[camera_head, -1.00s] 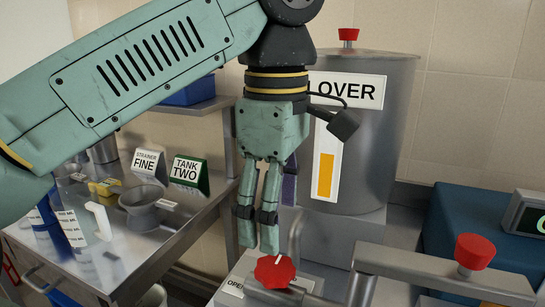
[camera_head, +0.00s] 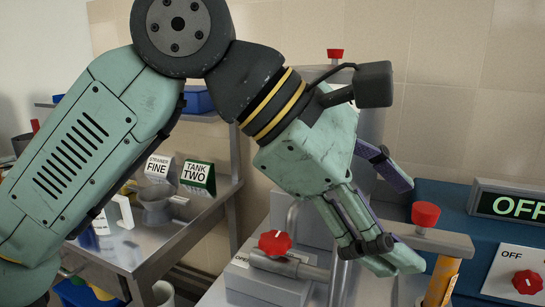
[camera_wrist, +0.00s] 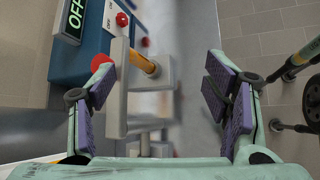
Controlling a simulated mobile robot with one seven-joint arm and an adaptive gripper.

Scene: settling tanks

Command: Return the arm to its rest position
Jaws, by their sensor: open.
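My gripper (camera_head: 395,225) is pale green with dark purple pads. In the head view it is in front of the large grey tank, tilted with its fingers toward the lower right. Its fingers overlap the grey pipework beside the red valve knob (camera_head: 275,243). In the wrist view my gripper (camera_wrist: 170,95) has its two fingers spread wide apart with nothing between the pads. The upper arm bends at an elbow at the top of the head view. Most of the tank is hidden behind the arm.
A blue unit with an OFF display (camera_head: 508,205) and a red dial (camera_head: 527,282) stands at the right. A red-topped post (camera_head: 425,214) rises near the fingers.

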